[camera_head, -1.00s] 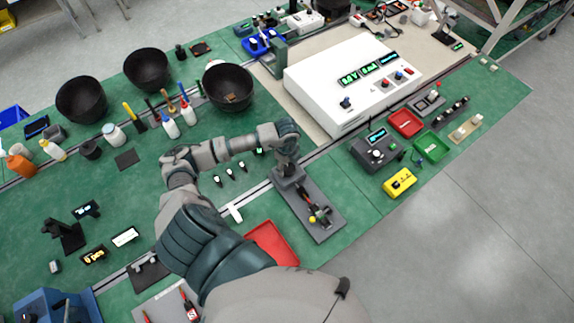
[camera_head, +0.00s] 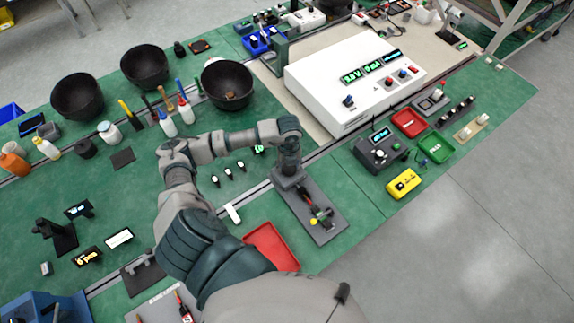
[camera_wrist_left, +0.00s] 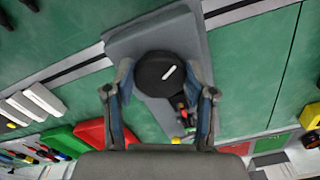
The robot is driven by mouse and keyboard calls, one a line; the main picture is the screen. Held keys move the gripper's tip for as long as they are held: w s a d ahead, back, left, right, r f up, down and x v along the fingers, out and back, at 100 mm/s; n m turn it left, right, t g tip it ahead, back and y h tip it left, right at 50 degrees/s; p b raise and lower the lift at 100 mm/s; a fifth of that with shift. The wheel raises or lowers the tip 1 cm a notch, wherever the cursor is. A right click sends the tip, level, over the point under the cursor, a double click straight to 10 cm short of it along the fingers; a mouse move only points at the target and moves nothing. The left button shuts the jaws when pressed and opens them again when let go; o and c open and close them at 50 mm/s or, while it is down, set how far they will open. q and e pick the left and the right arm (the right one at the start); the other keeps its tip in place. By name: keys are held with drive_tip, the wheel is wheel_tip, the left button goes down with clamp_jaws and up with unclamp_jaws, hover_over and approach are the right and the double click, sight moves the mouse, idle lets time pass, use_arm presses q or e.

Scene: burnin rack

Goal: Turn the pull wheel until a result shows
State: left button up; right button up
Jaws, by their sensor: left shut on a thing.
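The pull wheel (camera_wrist_left: 160,75) is a round black disc with a white mark slanting up to the right, seen in the left wrist view. It sits on a grey fixture plate (camera_wrist_left: 150,40), which also shows in the head view (camera_head: 328,222). My left gripper (camera_wrist_left: 166,98) has one finger on each side of the wheel and is shut on it. In the head view my left gripper (camera_head: 288,178) points down over the plate's far end and hides the wheel. A small part with red and yellow pieces (camera_head: 320,215) lies on the plate's near end. My right gripper is out of view.
A red tray (camera_head: 270,247) lies beside the plate. A white instrument box (camera_head: 350,85) with lit green displays stands behind. A dark meter (camera_head: 382,150), a yellow box (camera_head: 403,183) and a green tray (camera_head: 436,147) lie to the right. Black bowls (camera_head: 228,85) stand at the back.

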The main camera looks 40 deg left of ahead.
use_arm(q)
drive_tip(key=m, duration=0.1)
drive_tip(key=m+b, duration=0.2)
drive_tip(key=shift+s+d+f+m, duration=0.1)
drive_tip(key=shift+d+f+m, duration=0.05)
drive_tip(key=shift+d+m, duration=0.15)
drive_tip(key=shift+m+b, duration=0.5)
drive_tip(key=shift+m, duration=0.6)
drive_tip(key=shift+m+b, duration=0.4)
drive_tip(key=shift+m, duration=0.5)
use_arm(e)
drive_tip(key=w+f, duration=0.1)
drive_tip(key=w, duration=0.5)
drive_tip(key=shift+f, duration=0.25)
use_arm(q)
drive_tip(key=shift+a, duration=0.1)
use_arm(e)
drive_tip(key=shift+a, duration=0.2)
use_arm(q)
drive_tip(key=o, duration=1.2)
drive_tip(key=shift+s+r, duration=0.1)
drive_tip(key=shift+r, duration=0.1)
drive_tip(key=shift+c, duration=0.2)
drive_tip(key=shift+r, duration=0.1)
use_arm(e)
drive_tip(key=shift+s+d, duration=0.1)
